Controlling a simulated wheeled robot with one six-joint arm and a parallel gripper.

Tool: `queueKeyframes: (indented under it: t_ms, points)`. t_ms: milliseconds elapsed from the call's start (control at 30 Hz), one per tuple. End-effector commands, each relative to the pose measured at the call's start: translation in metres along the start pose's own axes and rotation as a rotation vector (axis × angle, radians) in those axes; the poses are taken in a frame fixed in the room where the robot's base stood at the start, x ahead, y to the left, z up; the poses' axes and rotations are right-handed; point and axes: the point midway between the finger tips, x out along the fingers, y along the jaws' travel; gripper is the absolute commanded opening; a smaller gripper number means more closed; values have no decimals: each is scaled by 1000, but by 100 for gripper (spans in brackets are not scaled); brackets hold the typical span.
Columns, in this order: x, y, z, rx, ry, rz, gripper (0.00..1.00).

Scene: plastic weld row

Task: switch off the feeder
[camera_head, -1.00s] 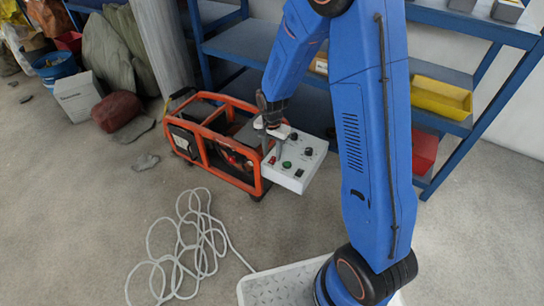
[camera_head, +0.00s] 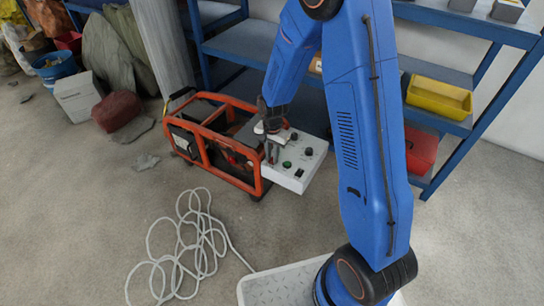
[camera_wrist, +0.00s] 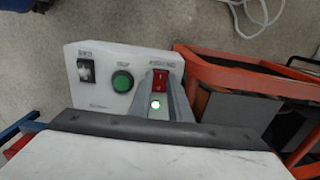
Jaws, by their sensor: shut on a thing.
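The feeder's white control box (camera_head: 298,178) is fixed at the right end of an orange-framed machine (camera_head: 213,140). In the wrist view its panel (camera_wrist: 105,58) carries a red rocker switch (camera_wrist: 160,79), a green round button (camera_wrist: 123,81) and a black switch (camera_wrist: 87,71). A small bright green-white lamp (camera_wrist: 155,104) shows below the red switch. The labels are too small to read. My gripper (camera_head: 270,154) is down at the panel. In the wrist view its two grey fingers (camera_wrist: 163,84) stand on either side of the red switch, shut on it.
A coil of pale cable (camera_head: 185,245) lies on the floor in front. A blue shelf rack (camera_head: 420,85) with a yellow bin (camera_head: 440,97) and a red bin (camera_head: 420,150) stands behind. The floor left of the cable is clear.

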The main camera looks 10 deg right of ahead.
Motion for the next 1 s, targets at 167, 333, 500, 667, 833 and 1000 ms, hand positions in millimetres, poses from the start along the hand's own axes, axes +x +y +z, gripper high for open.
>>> queueKeyframes:
  t_ms: [167,333,500,667,833,1000]
  points:
    - [1,2,-5,6,-72,5,0]
    - [1,2,-8,5,-168,3,0]
    - [0,1,-9,2,-236,1,0]
    - [0,1,-9,0,-249,-1,0]
    - [0,1,-9,0,-248,-1,0]
    - [0,0,-9,0,-247,-1,36]
